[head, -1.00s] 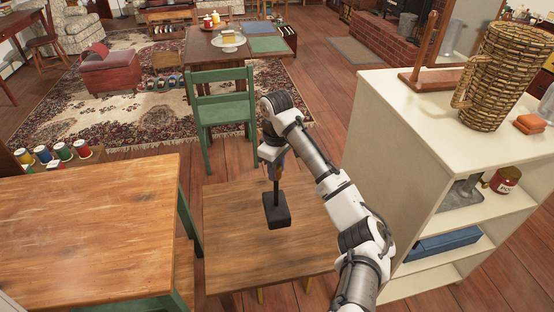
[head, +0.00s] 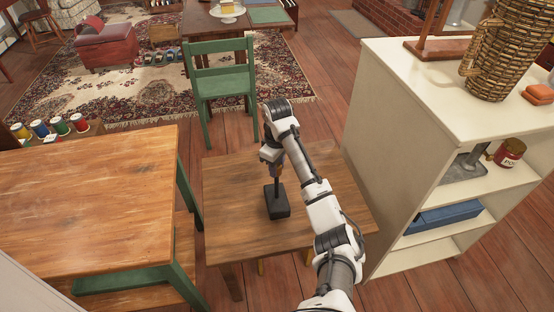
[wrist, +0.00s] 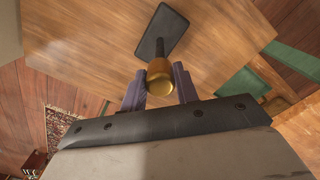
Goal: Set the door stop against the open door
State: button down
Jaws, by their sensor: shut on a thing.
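The door stop is a dark rectangular block with a thin upright stem (head: 277,207). It is over the small wooden table in the head view. My gripper (head: 273,168) points down and is shut on the top of the stem. In the wrist view, a brass-coloured knob sits between the two purple fingers (wrist: 160,88), with the dark block of the door stop (wrist: 161,32) beyond it over the wood. I cannot tell whether the block touches the table. No open door is clearly identifiable.
The small wooden table (head: 235,235) is otherwise bare. A larger green-legged table (head: 85,200) stands at left, a green chair (head: 223,85) behind. A cream shelf unit (head: 400,130) with a wicker jug (head: 508,45) stands close at right. A pale panel edge (head: 30,290) shows lower left.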

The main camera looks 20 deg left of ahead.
dwell(0.3)
jog(key=c, duration=1.4)
grip_release()
jog(key=shift+f, duration=0.2)
jog(key=o, duration=0.3)
jog(key=shift+o, duration=0.2)
jog(key=shift+r, duration=0.15)
notch_tip(320, 180, up, 12)
jog(key=p, duration=0.2)
jog(key=shift+p, duration=0.3)
